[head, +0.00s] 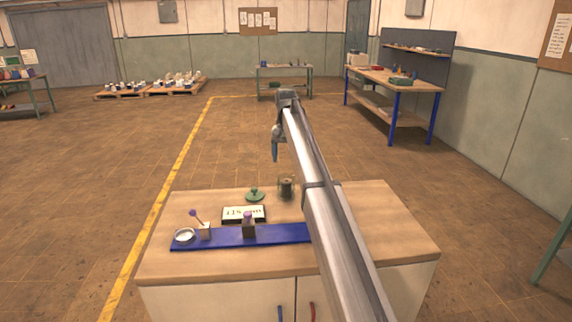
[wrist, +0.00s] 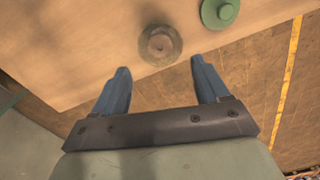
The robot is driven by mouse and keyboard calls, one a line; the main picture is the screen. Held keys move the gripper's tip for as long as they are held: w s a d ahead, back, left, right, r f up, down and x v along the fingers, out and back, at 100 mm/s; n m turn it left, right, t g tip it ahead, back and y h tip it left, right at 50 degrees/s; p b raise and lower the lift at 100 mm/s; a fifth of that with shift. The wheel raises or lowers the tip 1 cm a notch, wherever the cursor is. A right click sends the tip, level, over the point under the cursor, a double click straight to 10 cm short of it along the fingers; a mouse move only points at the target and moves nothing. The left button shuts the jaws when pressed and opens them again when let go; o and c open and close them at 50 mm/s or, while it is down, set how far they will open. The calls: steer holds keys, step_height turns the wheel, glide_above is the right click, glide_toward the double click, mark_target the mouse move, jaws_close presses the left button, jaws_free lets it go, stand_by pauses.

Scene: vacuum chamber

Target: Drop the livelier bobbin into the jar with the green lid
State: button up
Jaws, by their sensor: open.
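A small see-through jar (head: 286,188) stands near the far edge of the cabinet top, with something brown in it. In the wrist view the round brown thing (wrist: 160,45) shows from above, just beyond my fingertips; I cannot tell whether it is a bobbin. The green lid (head: 255,195), with a knob, lies apart to the jar's left; it also shows in the wrist view (wrist: 219,13). My gripper (head: 275,157) hangs above the far side of the cabinet top, open and empty in the wrist view (wrist: 160,68). No other bobbin is clearly recognisable.
A blue mat (head: 280,234) bears a white dish (head: 184,236), a pale block (head: 205,231) with a tilted purple-tipped stick, and a dark block (head: 249,230) with a purple top. A display (head: 243,214) stands behind it. My arm hides the mat's right end.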

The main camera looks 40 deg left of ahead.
steer(key=shift+r, duration=0.65)
